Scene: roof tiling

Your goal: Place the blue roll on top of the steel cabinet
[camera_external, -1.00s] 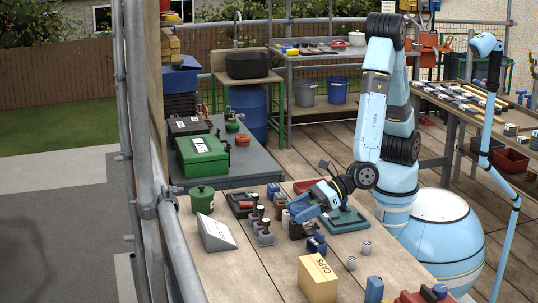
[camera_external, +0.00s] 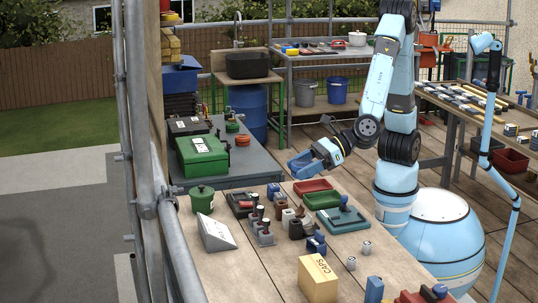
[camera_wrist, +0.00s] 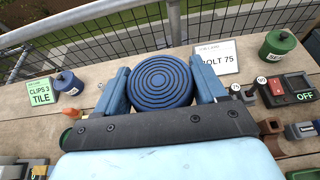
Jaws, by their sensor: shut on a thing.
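The blue roll (camera_wrist: 163,82) has concentric rings on its round face. It sits between the two blue fingers of my gripper (camera_wrist: 160,76) in the wrist view, and the gripper is shut on it. In the external view my gripper (camera_external: 303,163) is raised above the far end of the wooden bench, and the roll is hard to separate from the blue fingers. The grey unit (camera_external: 262,158) to the left of the gripper looks like the steel cabinet; its top is flat and its lower part is mostly hidden.
A green case (camera_external: 201,156), a black case (camera_external: 188,126) and small red and green items stand on the grey unit. Its right front top is bare. The wooden bench holds red (camera_external: 312,186) and green (camera_external: 322,199) trays and several small parts.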

